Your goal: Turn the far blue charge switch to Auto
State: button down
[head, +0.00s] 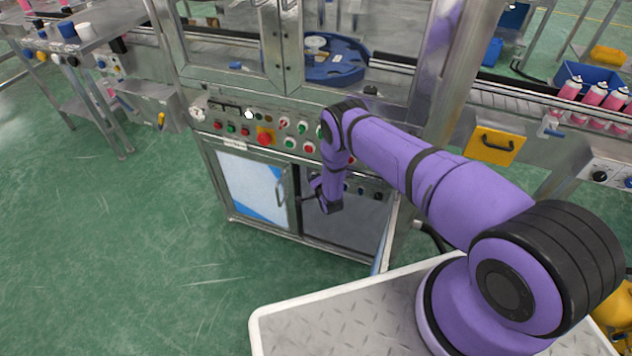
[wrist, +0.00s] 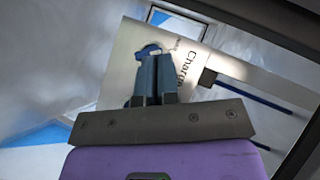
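In the wrist view, a small blue switch knob (wrist: 148,50) shows at the tips of my gripper (wrist: 155,58), against a pale panel with the word "Charge" (wrist: 186,66). My gripper's two blue-grey fingers stand side by side with almost no gap. The knob shows just past the fingertips and to their left; whether they touch it cannot be told. The setting it points to is not readable. In the head view, my arm's end hangs in front of the machine's lower cabinet, and the fingers and the blue switch cannot be made out.
A control panel (head: 264,136) with red and green buttons runs above the cabinet. The white-and-blue cabinet door (head: 250,186) is left of my wrist. A dark rod (wrist: 255,94) lies right of the fingers in the wrist view. Green floor (head: 130,240) is clear at left.

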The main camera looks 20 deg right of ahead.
jog(key=shift+w+a+r+n+g+h, duration=0.4)
jog(key=shift+w+a+r+n+g, duration=0.05)
jog(key=shift+w+a+n+g, duration=0.15)
jog(key=shift+a+r, duration=0.15)
jog(key=shift+a, duration=0.15)
jog(key=shift+w+r, duration=0.1)
jog(key=shift+r, duration=0.15)
jog(key=shift+d+r, duration=0.1)
jog(key=shift+r, duration=0.2)
dwell(0.3)
